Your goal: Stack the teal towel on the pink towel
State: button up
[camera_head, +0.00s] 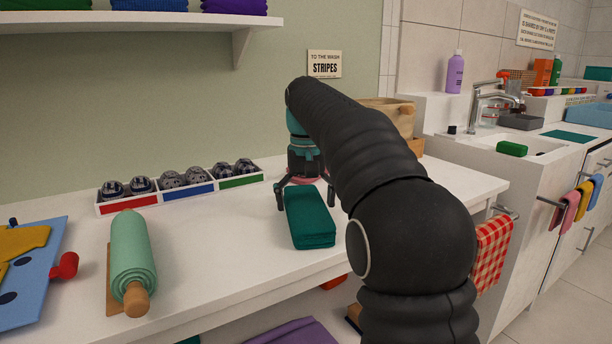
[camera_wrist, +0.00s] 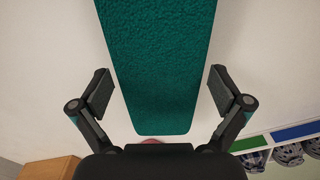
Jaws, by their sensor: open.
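The teal towel (camera_head: 310,222) is a folded block on the white counter, and it fills the middle of the wrist view (camera_wrist: 158,60). My gripper (camera_head: 305,204) is open above its far end. In the wrist view, my gripper (camera_wrist: 160,92) has one finger on each side of the towel, with a gap on both sides. A sliver of something pink (camera_head: 301,181) shows behind my gripper, and a pink patch shows past the towel's end in the wrist view (camera_wrist: 152,140). Most of it is hidden, so I cannot tell whether it is the pink towel.
A green roll (camera_head: 128,260) and a blue board (camera_head: 32,275) lie further left. A wooden box (camera_head: 390,112) stands behind my arm. Free counter lies between roll and towel.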

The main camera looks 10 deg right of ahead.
aim_at(307, 204)
notch_tip(307, 204, up, 11)
jog(key=p, duration=0.1)
jog(key=shift+f, duration=0.15)
jog(key=shift+t, duration=0.8)
jog(key=s, duration=0.5)
jog(key=s+f, duration=0.1)
jog(key=s, duration=0.1)
jog(key=shift+s, duration=0.4)
jog(key=s+f+n+t, duration=0.1)
jog(key=s+f+t, duration=0.3)
jog(key=s+f, duration=1.7)
jog(key=shift+s+f, duration=0.3)
jog(key=shift+s, duration=0.5)
